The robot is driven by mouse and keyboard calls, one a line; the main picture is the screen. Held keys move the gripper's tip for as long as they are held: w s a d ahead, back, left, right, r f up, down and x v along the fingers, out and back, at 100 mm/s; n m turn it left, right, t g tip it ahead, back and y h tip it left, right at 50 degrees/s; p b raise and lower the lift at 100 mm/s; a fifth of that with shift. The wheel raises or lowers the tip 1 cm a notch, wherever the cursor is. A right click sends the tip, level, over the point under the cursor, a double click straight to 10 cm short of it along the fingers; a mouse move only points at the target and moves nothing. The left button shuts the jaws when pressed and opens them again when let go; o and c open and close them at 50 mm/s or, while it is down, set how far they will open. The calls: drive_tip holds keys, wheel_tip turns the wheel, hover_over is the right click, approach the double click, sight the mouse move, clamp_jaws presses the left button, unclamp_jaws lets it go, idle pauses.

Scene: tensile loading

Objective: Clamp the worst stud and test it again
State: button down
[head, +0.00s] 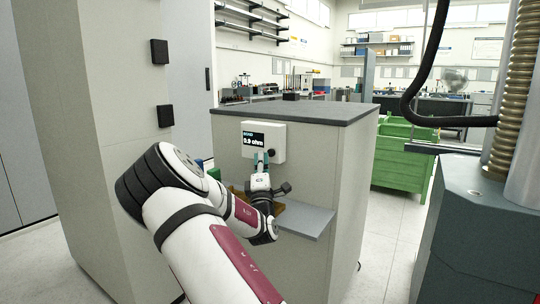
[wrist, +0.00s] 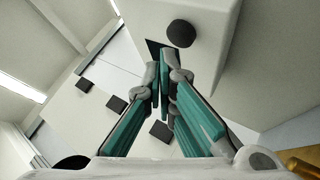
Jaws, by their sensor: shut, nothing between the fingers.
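A pale meter box (head: 280,148) is fixed to the front of a grey cabinet. Its dark display (head: 254,139) reads what looks like 0.9 ohm, with a smaller line above it. A round black knob or button shows on the box in the wrist view (wrist: 181,33). My gripper (head: 262,157) is in front of the box, just below the display. In the wrist view its teal fingers (wrist: 163,72) are together and empty, their tips close to the box beside the black knob; contact cannot be told. No stud or clamp can be made out clearly.
A grey shelf (head: 308,221) juts out below my gripper, with a brownish item (head: 291,212) partly hidden by my arm. A tall cabinet with black blocks (head: 159,52) stands left. A green crate (head: 402,158) is behind right. A dark machine (head: 470,225) stands at right.

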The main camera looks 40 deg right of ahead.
drive_tip(key=shift+a, duration=0.15)
drive_tip(key=shift+s+a, duration=0.3)
drive_tip(key=shift+a, duration=0.45)
drive_tip(key=shift+s+a, duration=0.25)
drive_tip(key=shift+a, duration=0.5)
drive_tip(key=shift+s+a, duration=0.3)
drive_tip(key=shift+a, duration=0.45)
